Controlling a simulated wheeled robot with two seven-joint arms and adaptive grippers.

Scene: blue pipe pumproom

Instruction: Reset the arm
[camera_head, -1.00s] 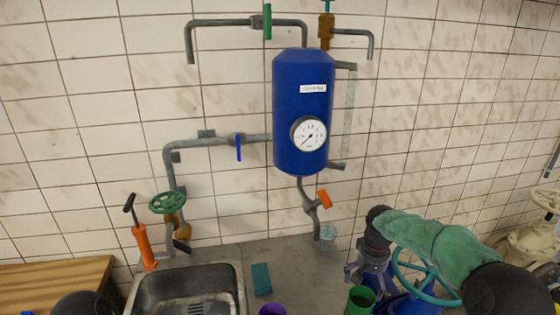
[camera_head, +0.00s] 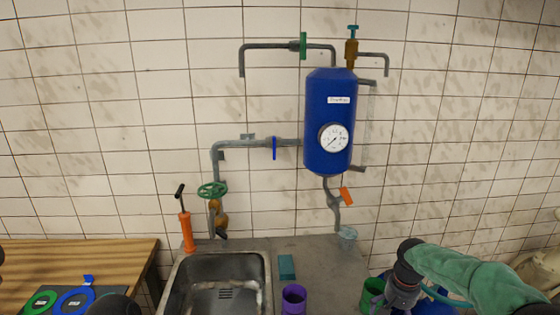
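My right arm comes in from the lower right in a green sleeve with black joints. My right gripper (camera_head: 392,296) hangs at its end, pointing down beside a green cup at the right end of the counter. Its fingers are dark and small, and I cannot tell whether they are open or shut. Of my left arm only dark rounded parts show at the bottom edge and the left edge. My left gripper is not in view.
A blue tank (camera_head: 330,115) with a gauge (camera_head: 333,137) and pipes hangs on the tiled wall. The counter holds a sink (camera_head: 215,285), a teal block (camera_head: 287,267), a purple cup (camera_head: 293,299) and the green cup (camera_head: 372,292). An orange pump (camera_head: 187,232) stands left, beside a wooden table (camera_head: 80,262).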

